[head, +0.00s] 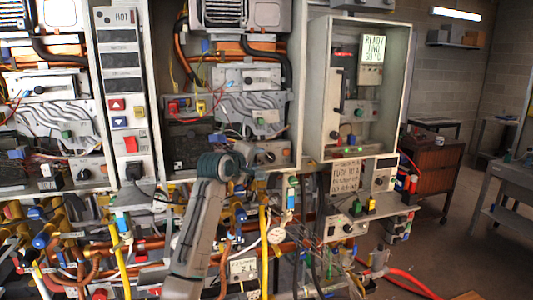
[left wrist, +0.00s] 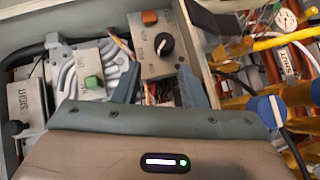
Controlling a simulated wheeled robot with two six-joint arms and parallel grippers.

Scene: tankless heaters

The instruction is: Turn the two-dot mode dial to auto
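A black dial (left wrist: 164,43) with a white pointer line sits on a grey plate (left wrist: 148,68) in the left wrist view. Small lettering around it is too small to read surely, and I cannot make out two dots. In the head view a dark dial (head: 268,156) shows on the lower part of the middle heater, just right of my left gripper (head: 247,165). In the left wrist view my left gripper (left wrist: 159,88) is open and empty, its two fingers apart below the dial, not touching it. My right gripper is not in view.
An orange button (left wrist: 150,18) is beside the dial, and a green button (left wrist: 93,82) is to its left. A blue valve handle (left wrist: 271,111) and yellow pipes crowd the right. An open cabinet (head: 316,90) stands right of the middle heater.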

